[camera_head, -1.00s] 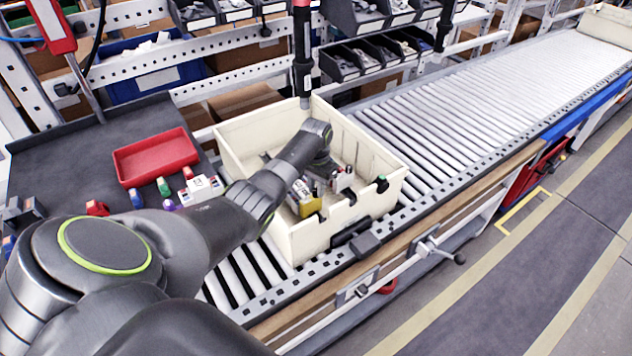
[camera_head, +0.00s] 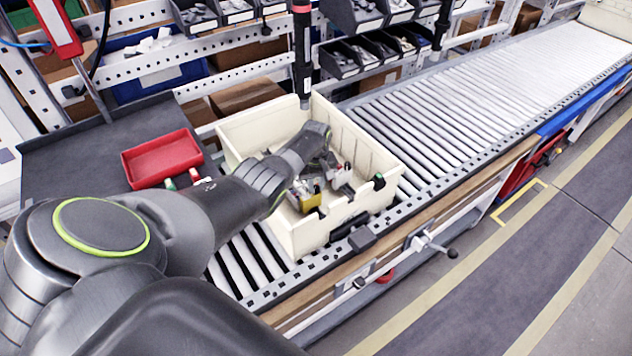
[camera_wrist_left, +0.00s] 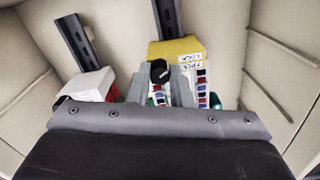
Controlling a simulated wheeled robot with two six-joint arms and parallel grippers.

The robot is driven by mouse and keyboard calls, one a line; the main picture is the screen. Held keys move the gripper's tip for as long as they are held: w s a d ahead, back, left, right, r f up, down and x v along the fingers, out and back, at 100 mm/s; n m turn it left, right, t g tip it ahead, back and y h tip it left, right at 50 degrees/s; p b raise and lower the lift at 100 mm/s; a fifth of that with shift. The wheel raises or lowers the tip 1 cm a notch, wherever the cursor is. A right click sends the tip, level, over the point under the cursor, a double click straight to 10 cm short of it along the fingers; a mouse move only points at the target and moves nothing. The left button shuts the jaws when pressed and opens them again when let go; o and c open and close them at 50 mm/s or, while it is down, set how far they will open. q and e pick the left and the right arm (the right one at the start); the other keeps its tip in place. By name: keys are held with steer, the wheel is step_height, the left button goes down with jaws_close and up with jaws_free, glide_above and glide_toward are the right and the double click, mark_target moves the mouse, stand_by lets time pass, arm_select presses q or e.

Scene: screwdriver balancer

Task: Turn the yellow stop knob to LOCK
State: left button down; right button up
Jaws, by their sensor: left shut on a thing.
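A yellow unit (camera_wrist_left: 178,47) with a white label, on which upside-down lettering like LOCK shows, stands inside the cream tote. Its yellow body also shows near the tote's front wall in the head view (camera_head: 312,201). In the left wrist view a round black knob (camera_wrist_left: 159,70) sits at the unit, between my left fingertips. My left gripper (camera_wrist_left: 161,88) is shut on this black knob; no yellow knob can be made out. In the head view my wrist hides part of the grip. My right gripper is out of view.
The cream tote (camera_head: 370,156) stands on the roller conveyor (camera_head: 455,110), its walls close around my left gripper. A white part (camera_wrist_left: 92,85) lies beside the yellow unit. A red tray (camera_head: 162,158) is on the dark bench. A red-and-black tool (camera_head: 302,50) hangs behind the tote.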

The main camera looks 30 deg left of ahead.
mark_target(316, 187)
arm_select(q)
steer(key=shift+n+p, duration=0.3)
steer(key=shift+n, duration=1.3)
steer(key=c, duration=1.3)
jaws_free()
steer(key=shift+r, duration=0.1)
step_height(316, 187, up, 6)
steer(key=shift+a+r+p, duration=0.1)
steer(key=shift+r+p, duration=0.05)
steer(key=shift+p, duration=1.1)
step_height(316, 187, up, 11)
steer(key=b, duration=0.1)
